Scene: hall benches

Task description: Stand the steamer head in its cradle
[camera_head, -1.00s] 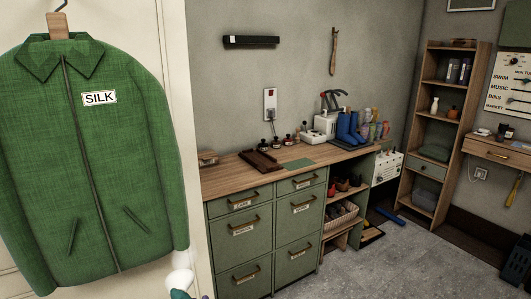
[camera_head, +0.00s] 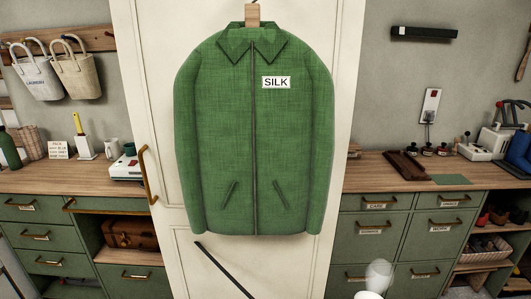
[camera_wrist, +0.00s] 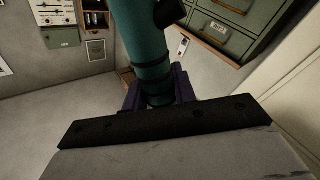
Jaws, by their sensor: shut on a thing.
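In the wrist view, my gripper (camera_wrist: 157,88) has its purple fingers shut around a teal cylinder with dark bands (camera_wrist: 143,45), which looks like the steamer's handle. Its far end is out of that view. In the head view, a pale, partly see-through rounded shape (camera_head: 379,274) shows at the bottom edge, right of the jacket. I cannot tell whether it is the steamer head or steam. I cannot make out the cradle for certain. A white device (camera_head: 478,145) stands on the right bench, and another white device (camera_head: 127,168) on the left bench.
A green jacket labelled SILK (camera_head: 254,140) hangs on a white door (camera_head: 160,100) between two benches. The left bench (camera_head: 60,178) holds mugs and a small sign. The right bench (camera_head: 370,172) holds a brown tray (camera_head: 406,165), small bottles and a green mat (camera_head: 451,179).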

